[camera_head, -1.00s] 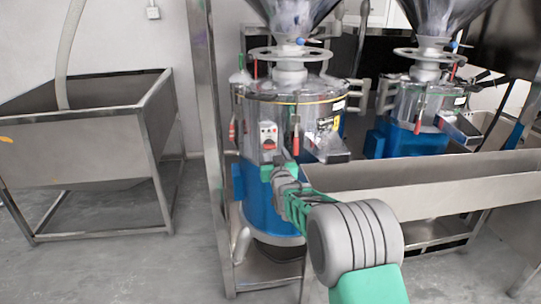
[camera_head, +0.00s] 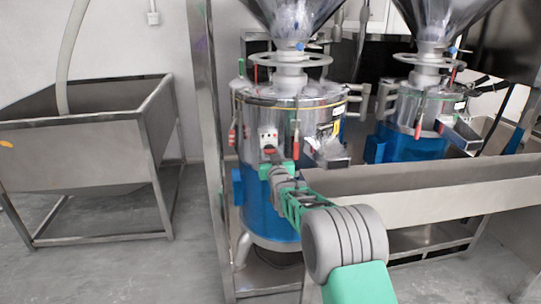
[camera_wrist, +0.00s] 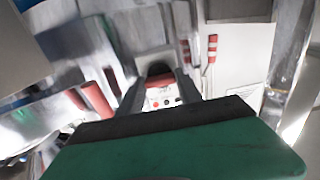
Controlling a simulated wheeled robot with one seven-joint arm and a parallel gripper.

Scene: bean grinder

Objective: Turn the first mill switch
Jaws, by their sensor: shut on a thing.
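The first mill (camera_head: 290,110) is the nearer one, with a steel drum on a blue base. Its switch (camera_head: 268,140) is a small pale box with red and dark parts on the drum's front. My gripper (camera_head: 271,164) reaches up to the switch's lower part from the front. In the wrist view the switch (camera_wrist: 162,99) shows between my fingers, with a dark rounded part above a red band and small buttons. My gripper (camera_wrist: 160,82) is shut on the switch. The exact contact is partly hidden by the fingers and the green gripper body.
Red-handled levers (camera_head: 295,140) hang on the drum beside the switch. A steel trough (camera_head: 430,180) runs to the right, close to my arm. A second mill (camera_head: 420,120) stands behind it. A steel frame post (camera_head: 205,120) and a tank (camera_head: 90,155) stand at the left.

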